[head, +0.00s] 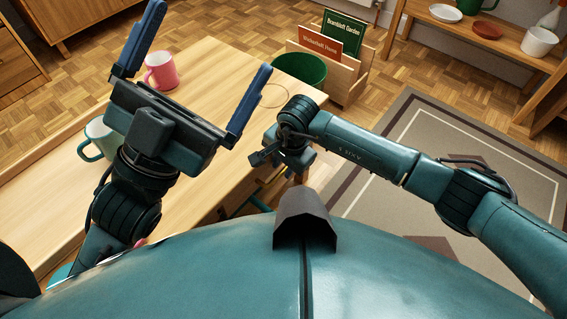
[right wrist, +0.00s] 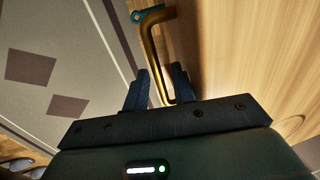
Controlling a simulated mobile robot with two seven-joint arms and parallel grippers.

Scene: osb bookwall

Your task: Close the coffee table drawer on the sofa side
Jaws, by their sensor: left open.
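The coffee table (head: 205,62) spans the left and middle of the head view. The drawer front is not clear there; my right arm and body hide much of that side. In the right wrist view a brass bar handle (right wrist: 154,50) stands by a pale wooden surface. The two fingers of my right gripper (right wrist: 161,80) are either side of its lower end, partly closed; whether they press on it is unclear. In the head view my right gripper (head: 268,157) is by the table's right edge. My left gripper (head: 198,72) is wide open and empty above the tabletop.
A pink mug (head: 161,71), a pale green mug (head: 98,138) and a green bowl (head: 300,70) are on or by the table. A wooden record crate (head: 345,82) stands behind. A patterned rug (head: 420,125) lies right of the table. A shelf is at top right.

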